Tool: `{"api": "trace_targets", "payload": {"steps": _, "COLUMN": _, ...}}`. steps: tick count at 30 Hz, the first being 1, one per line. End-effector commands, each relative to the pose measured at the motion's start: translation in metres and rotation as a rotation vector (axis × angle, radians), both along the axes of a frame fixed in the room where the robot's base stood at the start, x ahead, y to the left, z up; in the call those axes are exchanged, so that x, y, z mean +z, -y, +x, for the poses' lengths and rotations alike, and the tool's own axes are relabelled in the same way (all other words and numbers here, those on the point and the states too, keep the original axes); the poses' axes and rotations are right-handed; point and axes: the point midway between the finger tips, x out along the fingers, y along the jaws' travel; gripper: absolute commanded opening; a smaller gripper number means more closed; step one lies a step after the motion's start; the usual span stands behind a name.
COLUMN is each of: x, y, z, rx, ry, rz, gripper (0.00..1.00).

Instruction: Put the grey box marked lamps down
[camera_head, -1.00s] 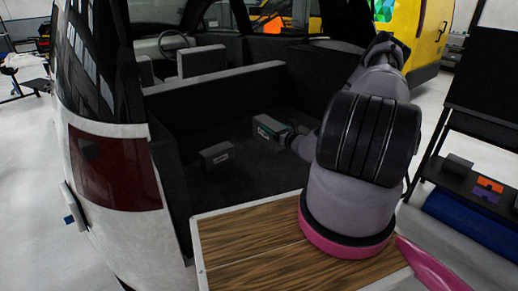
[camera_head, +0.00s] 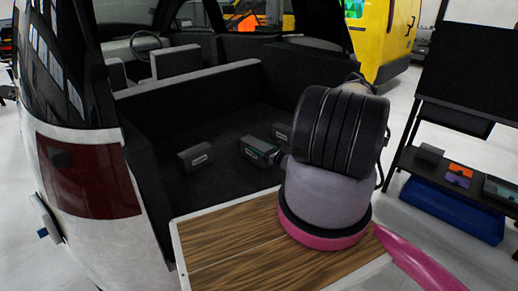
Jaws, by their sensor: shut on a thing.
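A dark grey labelled box (camera_head: 195,157) stands left of the held box. Another (camera_head: 282,131) stands just behind it, partly hidden by my arm. A wooden board (camera_head: 225,245) lies at the cargo opening. A shelf rack (camera_head: 440,178) with several boxes stands right.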

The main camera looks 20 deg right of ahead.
Motion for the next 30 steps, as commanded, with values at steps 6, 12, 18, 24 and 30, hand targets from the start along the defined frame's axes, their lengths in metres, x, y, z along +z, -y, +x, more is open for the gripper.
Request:
{"api": "trace_targets", "payload": {"steps": 6, "x": -0.001, "y": 0.0, "z": 0.001, "rx": -0.001, "ry": 0.002, "rz": 0.001, "gripper": 0.0}}
{"api": "trace_targets", "payload": {"steps": 12, "x": -0.005, "y": 0.0, "z": 0.001, "rx": -0.001, "ry": 0.002, "rz": 0.001, "gripper": 0.0}}
{"api": "trace_targets", "payload": {"steps": 18, "x": -0.005, "y": 0.0, "z": 0.0, "rx": -0.001, "ry": 0.0, "rz": 0.0, "gripper": 1.0}}
{"api": "trace_targets", "payload": {"steps": 24, "x": -0.001, "y": 0.002, "z": -0.002, "rx": -0.001, "ry": 0.0, "rz": 0.001, "gripper": 1.0}}
{"api": "trace_targets", "payload": {"steps": 30, "x": -0.001, "y": 0.015, "z": -0.034, "rx": -0.005, "ry": -0.001, "rz": 0.001, "gripper": 1.0}}
